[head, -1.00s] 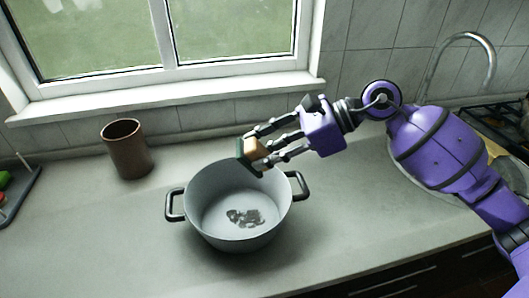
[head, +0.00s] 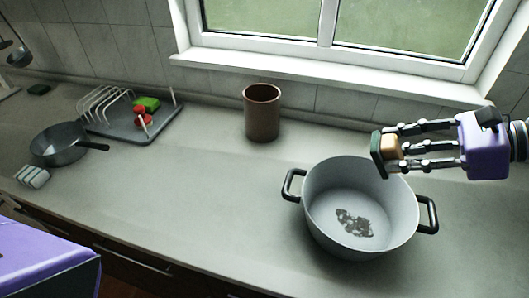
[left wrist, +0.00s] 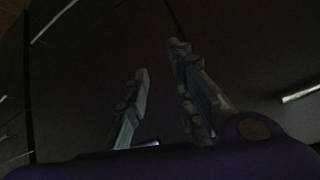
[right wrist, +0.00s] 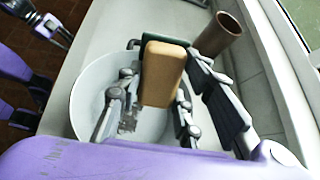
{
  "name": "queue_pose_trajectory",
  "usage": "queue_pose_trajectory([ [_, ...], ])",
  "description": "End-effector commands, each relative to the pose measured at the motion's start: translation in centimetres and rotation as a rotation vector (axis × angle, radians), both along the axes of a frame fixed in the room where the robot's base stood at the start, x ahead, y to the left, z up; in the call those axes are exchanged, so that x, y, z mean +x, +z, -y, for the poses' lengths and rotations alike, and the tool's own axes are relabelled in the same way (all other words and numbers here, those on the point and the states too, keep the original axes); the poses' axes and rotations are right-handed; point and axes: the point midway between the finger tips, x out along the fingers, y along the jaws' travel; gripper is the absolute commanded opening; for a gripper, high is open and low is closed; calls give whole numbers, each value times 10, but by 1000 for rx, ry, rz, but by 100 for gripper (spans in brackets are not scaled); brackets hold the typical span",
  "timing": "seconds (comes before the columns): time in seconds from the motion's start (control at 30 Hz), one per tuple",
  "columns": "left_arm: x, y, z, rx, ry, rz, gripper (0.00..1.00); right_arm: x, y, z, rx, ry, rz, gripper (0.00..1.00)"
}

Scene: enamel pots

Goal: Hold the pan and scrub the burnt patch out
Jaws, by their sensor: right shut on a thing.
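The grey two-handled pan (head: 319,190) stands upright on the counter, with a dark burnt patch (head: 355,222) on its inside floor. It also shows in the right wrist view (right wrist: 88,98), where the sponge and fingers partly cover it. My right gripper (head: 400,148) is shut on a tan sponge with a dark green face (head: 389,147) and holds it above the pan's far right rim. The sponge (right wrist: 163,75) fills the space between the fingers in the right wrist view. My left gripper (left wrist: 160,62) is open and empty before dark surfaces; its fingers are outside the head view.
A brown cup (head: 262,112) stands behind the pan, near the window. At left are a dark frying pan (head: 58,145), a drying rack (head: 105,125) with red and green things, and a small pale object (head: 31,176). The counter left of the pan is clear.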

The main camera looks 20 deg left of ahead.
Motion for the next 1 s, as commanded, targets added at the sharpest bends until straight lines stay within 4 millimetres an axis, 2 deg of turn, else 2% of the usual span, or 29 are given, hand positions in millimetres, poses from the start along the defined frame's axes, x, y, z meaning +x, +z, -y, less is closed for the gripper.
queue_pose_trajectory([
  [0.1, 16, 16, -16, 184, -217, 83, 23, 0, 0, 0, 1, 0, 0, 5],
  [0.2, 29, 32, -21, 338, -431, 164, 23, 0, 0, 0, 0, 0, 0, 5],
  [0.33, 36, 47, -18, 511, -724, 260, 23, 0, 0, 0, 1, 0, 0, 5],
  [0.4, 36, 60, -10, 555, -875, 320, 23, 0, 0, 0, 1, 0, 0, 5],
  [0.57, 25, 108, 23, 535, -1216, 503, 23, 0, 0, 0, 0, 0, 0, 5],
  [0.7, 5, 143, 44, 509, -1489, 647, 23, 0, 0, 0, 0, 0, 0, 5],
  [0.9, -28, 182, 65, 419, -1787, 785, 23, 0, 0, 0, 0, -1, 1, 5],
  [0.97, -30, 194, 66, 411, -1877, 826, 23, 0, 0, 0, 0, 0, 0, 5],
  [1.0, -20, 199, 65, 433, -1912, 848, 23, 0, 0, 0, 0, 0, 0, 5],
])
